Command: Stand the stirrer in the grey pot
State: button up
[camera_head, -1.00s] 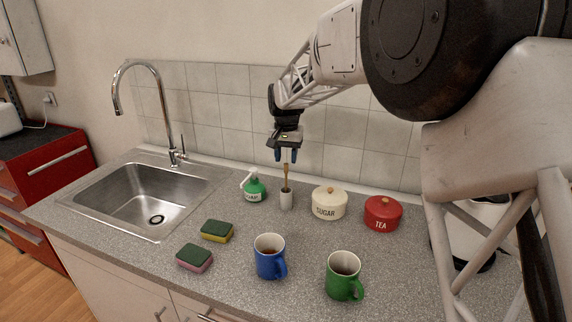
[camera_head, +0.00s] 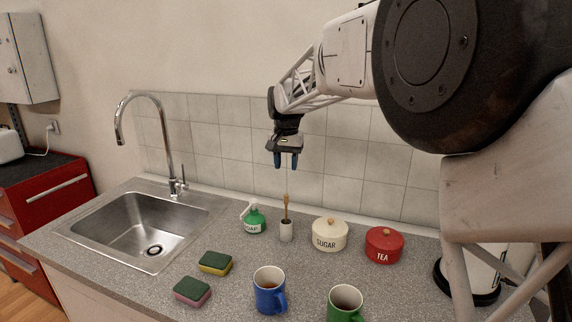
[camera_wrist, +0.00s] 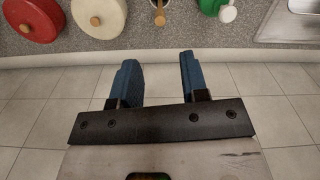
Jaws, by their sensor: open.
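The wooden stirrer (camera_head: 286,207) stands upright in the small grey pot (camera_head: 286,232) on the counter, between the soap bottle and the sugar tin. Its lower part is hidden inside the pot. My gripper (camera_head: 286,161) is open and empty, above the stirrer with a clear gap between them. In the wrist view, the gripper's blue fingers (camera_wrist: 158,78) are apart with nothing between them. The stirrer's top (camera_wrist: 159,17) shows at the upper edge there, beyond the fingers, with the pot partly cut off.
A green soap bottle (camera_head: 254,219) stands left of the pot. A cream sugar tin (camera_head: 329,235) and a red tea tin (camera_head: 383,246) stand right. Blue (camera_head: 269,292) and green (camera_head: 344,306) mugs and two sponges (camera_head: 215,263) are in front. The sink (camera_head: 150,225) is at left.

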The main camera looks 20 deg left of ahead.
dwell(0.6)
jog(key=s+d+r, duration=0.2)
jog(key=s+d, duration=0.3)
jog(key=d, duration=0.5)
jog(key=s+d+r+m+t, duration=0.1)
jog(key=s+d, duration=0.5)
jog(key=d, duration=0.5)
jog(key=s+d+r, duration=0.2)
jog(key=s+d, duration=0.3)
jog(key=d, duration=0.5)
jog(key=s+d+f, duration=0.3)
jog(key=s+d, duration=0.3)
jog(key=s, duration=0.3)
jog(key=s+d+f+t, duration=0.1)
jog(key=s+d+f, duration=0.3)
jog(key=s, duration=0.5)
jog(key=s+d+f+m, duration=0.1)
jog(key=s+d+f, duration=0.2)
jog(key=s+d, duration=0.5)
jog(key=shift+s+f+t, duration=0.25)
jog(key=shift+s+t, duration=0.05)
jog(key=shift+s, duration=0.45)
